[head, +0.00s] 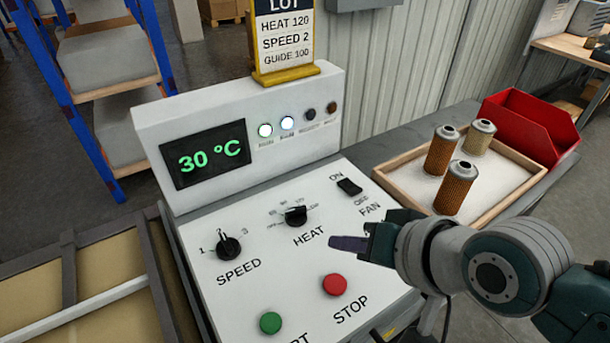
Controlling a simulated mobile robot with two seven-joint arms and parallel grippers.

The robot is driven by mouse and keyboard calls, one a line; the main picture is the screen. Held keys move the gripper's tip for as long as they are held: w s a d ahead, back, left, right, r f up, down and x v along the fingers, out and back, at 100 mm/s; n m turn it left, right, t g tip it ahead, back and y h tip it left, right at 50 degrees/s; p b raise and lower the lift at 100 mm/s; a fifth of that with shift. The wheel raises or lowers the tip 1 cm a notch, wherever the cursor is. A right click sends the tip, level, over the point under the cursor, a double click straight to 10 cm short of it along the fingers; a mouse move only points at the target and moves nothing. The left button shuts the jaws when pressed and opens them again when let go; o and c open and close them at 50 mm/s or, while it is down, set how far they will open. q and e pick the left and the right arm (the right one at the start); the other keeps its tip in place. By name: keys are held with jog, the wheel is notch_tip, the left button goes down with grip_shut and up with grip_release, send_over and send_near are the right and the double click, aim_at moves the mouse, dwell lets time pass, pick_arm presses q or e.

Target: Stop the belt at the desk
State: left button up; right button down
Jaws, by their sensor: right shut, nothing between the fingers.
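The white control desk (205,255) fills the middle of the head view. Its red STOP button (335,285) is near the front right, and a green button (270,323) is to its left, its label partly cut off. My right gripper (335,243) is shut and empty. Its fingertips appear just behind the red button in the picture, above the panel; whether they touch anything I cannot tell. The SPEED knob (229,246), HEAT knob (296,215) and FAN switch (349,187) are on the panel. The display (205,154) reads 30 °C. My left gripper is not in view.
A wooden tray (395,197) with three filter cartridges (455,187) stands right of the desk, beside a red bin (535,125). A LOT sign (284,40) stands on top of the desk. Two of the panel lamps (265,130) are lit white. A framed surface (90,260) lies at left.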

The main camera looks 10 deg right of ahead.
jog(key=shift+f, duration=0.15)
jog(key=b, duration=0.8)
send_over(339, 290)
notch_tip(339, 290, down, 8)
jog(key=shift+r, duration=0.2)
jog(key=shift+f, duration=0.45)
jog(key=shift+b, duration=0.3)
dwell(0.6)
jog(key=shift+f, duration=0.45)
jog(key=shift+f+b, duration=0.4)
jog(key=shift+b, duration=0.1)
dwell(0.4)
dwell(0.3)
jog(key=shift+r+p, duration=0.6)
jog(key=shift+p, duration=0.1)
jog(key=shift+r+p, duration=0.25)
jog(key=shift+p, duration=0.05)
